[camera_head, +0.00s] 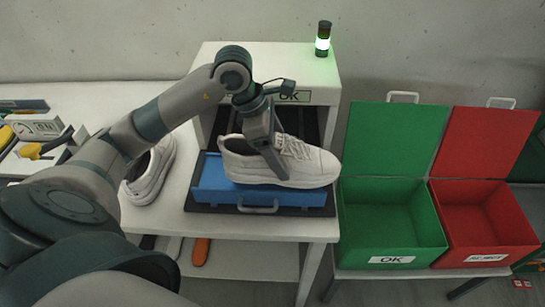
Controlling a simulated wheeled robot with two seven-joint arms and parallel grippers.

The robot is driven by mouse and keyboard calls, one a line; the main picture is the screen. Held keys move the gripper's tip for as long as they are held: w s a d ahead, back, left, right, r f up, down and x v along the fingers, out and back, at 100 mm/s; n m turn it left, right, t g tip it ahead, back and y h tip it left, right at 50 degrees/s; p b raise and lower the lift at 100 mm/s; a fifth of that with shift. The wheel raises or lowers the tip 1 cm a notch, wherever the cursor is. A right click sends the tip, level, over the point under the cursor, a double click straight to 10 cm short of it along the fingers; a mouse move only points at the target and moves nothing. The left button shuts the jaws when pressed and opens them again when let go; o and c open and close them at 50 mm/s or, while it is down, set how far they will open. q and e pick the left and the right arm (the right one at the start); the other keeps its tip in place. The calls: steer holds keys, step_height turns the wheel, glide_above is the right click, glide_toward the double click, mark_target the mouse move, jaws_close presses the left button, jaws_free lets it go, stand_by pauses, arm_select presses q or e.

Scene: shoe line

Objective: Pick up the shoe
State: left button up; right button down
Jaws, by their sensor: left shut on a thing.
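A light beige shoe (300,168) is on or just above a blue tray (212,182) in front of the white machine; I cannot tell whether it touches the tray. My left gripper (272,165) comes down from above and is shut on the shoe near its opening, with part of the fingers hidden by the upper. A second light shoe (150,178) stands on the white table to the left, partly hidden behind my left arm. My right gripper is not in view.
The white machine (325,75) has an OK label and a green-lit lamp (322,40). An open green box (390,220) marked OK and an open red box (483,215) stand at the right. Tools lie in a holder (35,140) at the far left.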

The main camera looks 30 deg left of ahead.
arm_select(q)
steer(key=s+d+r+b, duration=0.1)
steer(key=s+d+r, duration=0.2)
steer(key=d+r, duration=0.2)
steer(key=shift+d+b, duration=0.35)
steer(key=shift+d, duration=0.9)
steer(key=shift+f, duration=0.1)
